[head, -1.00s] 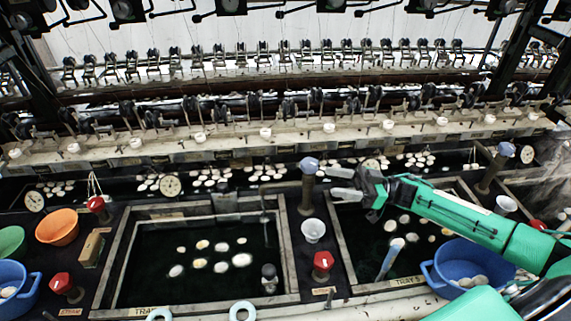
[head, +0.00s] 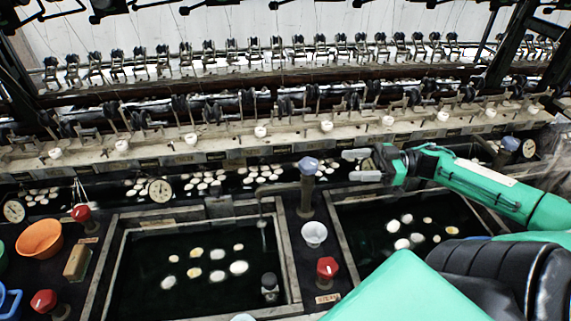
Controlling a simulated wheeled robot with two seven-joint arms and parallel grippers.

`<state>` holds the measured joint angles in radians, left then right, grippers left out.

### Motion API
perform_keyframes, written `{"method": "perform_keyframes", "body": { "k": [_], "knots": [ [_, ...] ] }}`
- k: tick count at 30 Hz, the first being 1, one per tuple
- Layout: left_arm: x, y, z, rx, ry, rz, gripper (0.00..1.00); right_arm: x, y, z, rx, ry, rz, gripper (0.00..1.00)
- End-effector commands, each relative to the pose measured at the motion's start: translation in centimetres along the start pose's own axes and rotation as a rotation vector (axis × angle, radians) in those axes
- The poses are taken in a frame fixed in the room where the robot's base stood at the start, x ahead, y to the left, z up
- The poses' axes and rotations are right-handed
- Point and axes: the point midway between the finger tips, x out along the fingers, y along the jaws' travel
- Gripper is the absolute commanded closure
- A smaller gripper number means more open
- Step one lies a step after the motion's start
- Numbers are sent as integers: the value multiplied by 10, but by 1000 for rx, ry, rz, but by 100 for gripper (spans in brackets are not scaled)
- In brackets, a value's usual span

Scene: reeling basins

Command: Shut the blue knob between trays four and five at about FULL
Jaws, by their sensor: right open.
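The blue knob (head: 308,166) tops an upright post on the strip between the middle tray (head: 116,262) and the right tray (head: 345,247). My right gripper (head: 352,166) comes in from the right at about the knob's height in the picture. Its jaws are open and point left toward the knob, with a small gap between fingertips and knob. Nothing is between the jaws. Whether the fingers are level with the knob in depth is hard to tell. My left gripper is not in view.
A white cup (head: 314,234) and a red knob (head: 327,268) stand on the same strip in front of the blue knob. Another blue knob (head: 510,144) stands at the right. Dial gauges (head: 160,190) line the back edge. An orange bowl (head: 39,239) sits at the left.

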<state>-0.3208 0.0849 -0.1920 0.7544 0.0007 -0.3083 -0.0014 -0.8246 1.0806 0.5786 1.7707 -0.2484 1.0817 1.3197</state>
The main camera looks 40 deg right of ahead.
Motion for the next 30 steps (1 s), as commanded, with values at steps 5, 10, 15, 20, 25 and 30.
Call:
{"method": "perform_keyframes", "body": {
  "k": [5, 10, 15, 20, 25, 30],
  "knots": [
    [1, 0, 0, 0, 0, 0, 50, -5, -1, -3, -8, -19, 5, 38],
    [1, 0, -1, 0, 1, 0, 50, 12, 0, -4, -11, -18, 2, 38],
    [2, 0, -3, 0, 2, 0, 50, 47, -1, -3, -11, -18, 0, 38],
    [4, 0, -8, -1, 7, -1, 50, 76, 0, -2, -12, -17, 2, 38],
    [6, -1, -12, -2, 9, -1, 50, 99, 0, -1, -12, -17, 3, 38],
    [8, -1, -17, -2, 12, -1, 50, 116, 0, -1, -11, -17, 4, 38]
  ]
}}
